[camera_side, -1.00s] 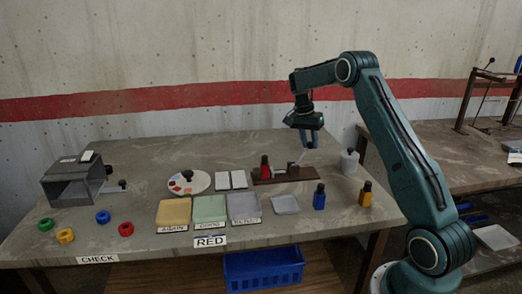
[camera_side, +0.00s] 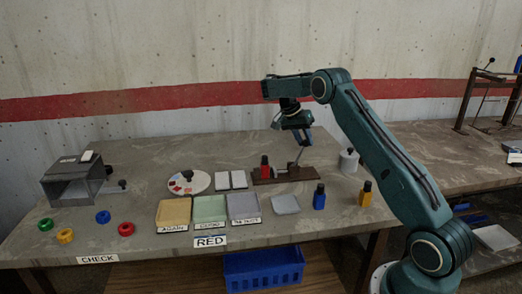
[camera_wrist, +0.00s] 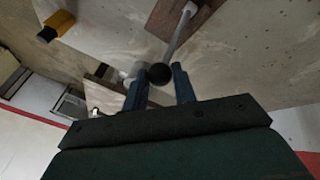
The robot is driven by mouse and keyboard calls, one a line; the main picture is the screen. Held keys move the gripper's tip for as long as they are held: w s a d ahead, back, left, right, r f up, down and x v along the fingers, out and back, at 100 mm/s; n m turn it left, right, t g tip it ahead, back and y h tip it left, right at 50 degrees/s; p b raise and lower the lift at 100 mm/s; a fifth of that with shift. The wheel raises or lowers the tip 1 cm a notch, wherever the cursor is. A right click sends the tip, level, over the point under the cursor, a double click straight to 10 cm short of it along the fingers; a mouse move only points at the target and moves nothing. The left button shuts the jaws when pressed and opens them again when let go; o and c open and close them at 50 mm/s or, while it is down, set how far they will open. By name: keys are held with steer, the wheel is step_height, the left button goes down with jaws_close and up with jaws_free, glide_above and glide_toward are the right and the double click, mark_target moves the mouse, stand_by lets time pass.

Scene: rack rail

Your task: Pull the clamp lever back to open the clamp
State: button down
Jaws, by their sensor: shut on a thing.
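The clamp (camera_side: 291,170) sits on a dark brown rail base (camera_side: 275,179) near the back of the table. Its thin grey lever (camera_side: 299,155) rises from it, tilted to the right. My gripper (camera_side: 304,138) is above the clamp at the top of the lever. In the wrist view, the lever's black ball knob (camera_wrist: 160,74) lies between the blue fingers of my gripper (camera_wrist: 159,82), which is shut on it. The grey lever rod (camera_wrist: 181,33) runs up from the knob to the brown base (camera_wrist: 196,22). The clamp's jaw contact is too small to tell.
A red bottle (camera_side: 265,170) stands on the rail left of the clamp. A white bottle (camera_side: 348,161) is to the right; blue (camera_side: 319,197) and yellow (camera_side: 365,194) bottles stand in front. A small grey tray (camera_side: 285,204) lies before the rail.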

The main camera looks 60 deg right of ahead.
steer(key=shift+w+a+r, duration=0.1)
steer(key=shift+w+a, duration=0.1)
steer(key=shift+w, duration=0.1)
stand_by(0.4)
steer(key=c, duration=1.1)
jaws_free()
steer(key=shift+c, duration=0.2)
steer(key=shift+s+d, duration=0.25)
steer(key=shift+d, duration=0.1)
steer(key=shift+s+d, duration=0.15)
steer(key=shift+s+d+f+t+y, duration=0.15)
steer(key=shift+s+f+t+y, duration=0.1)
steer(key=shift+t+y, duration=0.15)
